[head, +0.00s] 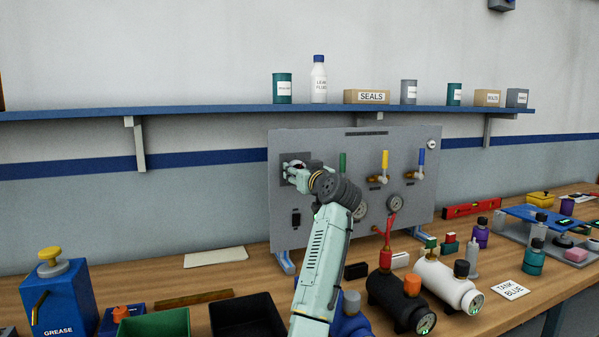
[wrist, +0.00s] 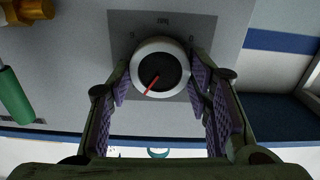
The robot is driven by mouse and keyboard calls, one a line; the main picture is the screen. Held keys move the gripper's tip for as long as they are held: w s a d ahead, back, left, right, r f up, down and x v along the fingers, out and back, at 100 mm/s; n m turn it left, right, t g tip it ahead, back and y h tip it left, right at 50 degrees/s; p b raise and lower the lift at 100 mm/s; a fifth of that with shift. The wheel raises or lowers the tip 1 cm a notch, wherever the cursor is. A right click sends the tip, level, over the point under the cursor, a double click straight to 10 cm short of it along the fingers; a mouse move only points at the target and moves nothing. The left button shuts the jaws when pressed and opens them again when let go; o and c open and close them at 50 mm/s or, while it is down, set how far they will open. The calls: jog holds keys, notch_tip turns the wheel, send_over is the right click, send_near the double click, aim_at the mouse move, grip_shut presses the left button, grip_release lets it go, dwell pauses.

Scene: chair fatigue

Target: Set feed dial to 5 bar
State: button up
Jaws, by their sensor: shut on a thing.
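The feed dial (wrist: 160,68) is a round knob with a pale rim, a black face and a red pointer line, on a dark grey plate.
Black and white cylinders (head: 448,285), a grease can (head: 62,295) and bins (head: 155,330) crowd the bench. A shelf (head: 220,112) runs above.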

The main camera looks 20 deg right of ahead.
jog(key=m, duration=1.1)
jog(key=shift+d+m, duration=0.1)
jog(key=shift+m, duration=0.2)
dwell(0.5)
jog(key=o, duration=1.1)
jog(key=shift+o, duration=0.2)
jog(key=shift+f, duration=0.1)
jog(key=s, duration=0.7)
jog(key=shift+s+d, duration=0.15)
jog(key=shift+s, duration=0.05)
